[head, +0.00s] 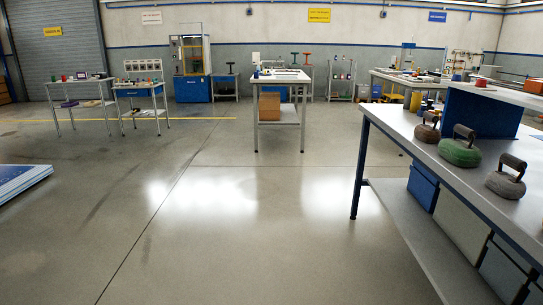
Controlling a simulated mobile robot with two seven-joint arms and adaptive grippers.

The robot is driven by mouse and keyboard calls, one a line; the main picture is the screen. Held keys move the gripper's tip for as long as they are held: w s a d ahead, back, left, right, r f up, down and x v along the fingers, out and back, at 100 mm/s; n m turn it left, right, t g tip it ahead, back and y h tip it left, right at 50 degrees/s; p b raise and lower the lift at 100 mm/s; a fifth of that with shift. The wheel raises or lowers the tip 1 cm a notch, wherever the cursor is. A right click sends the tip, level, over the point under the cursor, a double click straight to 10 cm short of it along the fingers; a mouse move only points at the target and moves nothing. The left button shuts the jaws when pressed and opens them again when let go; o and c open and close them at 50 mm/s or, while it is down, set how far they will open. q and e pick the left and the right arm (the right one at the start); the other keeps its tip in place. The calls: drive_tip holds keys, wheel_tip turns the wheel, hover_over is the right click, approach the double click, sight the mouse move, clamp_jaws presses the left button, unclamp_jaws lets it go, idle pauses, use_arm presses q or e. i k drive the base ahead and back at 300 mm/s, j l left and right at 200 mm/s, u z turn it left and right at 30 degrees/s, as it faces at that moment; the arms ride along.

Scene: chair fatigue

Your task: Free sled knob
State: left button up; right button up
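I cannot make out a sled or its knob with certainty in the head view. Several workbenches stand far off. The middle bench (281,78) carries a small white device (256,58) and flat items too small to tell. At the back left, a cabinet machine with a yellow frame and blue base (193,90) stands by the wall. Neither of my grippers is in view.
A near bench (425,145) on the right holds a brown weight (427,132), a green weight (461,152) and a grey weight (506,185), each with a handle. A blue-white stack (20,182) lies at the left edge. The floor between is clear.

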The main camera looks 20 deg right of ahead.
sight(480, 83)
drive_tip(key=i+l+z, duration=0.15)
drive_tip(key=i+z, duration=0.3)
drive_tip(key=i+l+z, duration=0.1)
drive_tip(key=z, duration=0.4)
drive_tip(key=i+j+z, duration=0.15)
drive_tip(key=i+z, duration=1)
drive_tip(key=j+z, duration=0.15)
drive_tip(key=j, duration=0.45)
